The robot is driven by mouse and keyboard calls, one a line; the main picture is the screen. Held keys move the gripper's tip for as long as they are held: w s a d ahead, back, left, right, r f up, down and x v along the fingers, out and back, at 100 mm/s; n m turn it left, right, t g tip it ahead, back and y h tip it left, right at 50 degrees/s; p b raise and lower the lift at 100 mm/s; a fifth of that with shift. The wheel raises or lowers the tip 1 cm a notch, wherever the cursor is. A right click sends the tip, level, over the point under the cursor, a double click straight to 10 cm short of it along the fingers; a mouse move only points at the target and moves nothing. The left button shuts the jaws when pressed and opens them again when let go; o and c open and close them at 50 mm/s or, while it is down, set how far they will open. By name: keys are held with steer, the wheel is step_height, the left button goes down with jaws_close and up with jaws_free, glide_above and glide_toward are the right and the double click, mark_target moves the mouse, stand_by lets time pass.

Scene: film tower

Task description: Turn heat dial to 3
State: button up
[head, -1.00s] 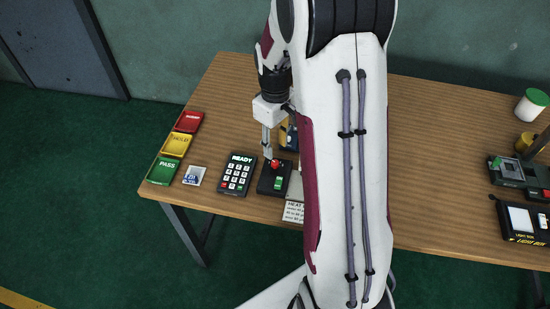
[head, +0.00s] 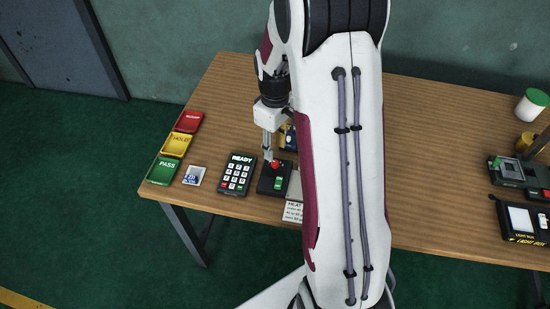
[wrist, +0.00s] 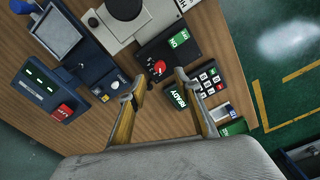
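My gripper (wrist: 158,80) is open, its two fingers apart with nothing between the tips. A blue unit (wrist: 96,76) with a small pale round knob (wrist: 115,85) lies left of the fingers. No dial numbers are readable, so I cannot tell which knob is the heat dial.
A READY keypad (head: 237,174) stands left of the black box. REWORK-like red, yellow HOLD and green PASS trays (head: 163,171) line the left edge. A heat card (head: 293,211) is partly hidden by my arm. The table's right-middle is clear.

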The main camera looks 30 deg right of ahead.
mark_target(275, 162)
steer(key=shift+f, duration=3)
jaws_close()
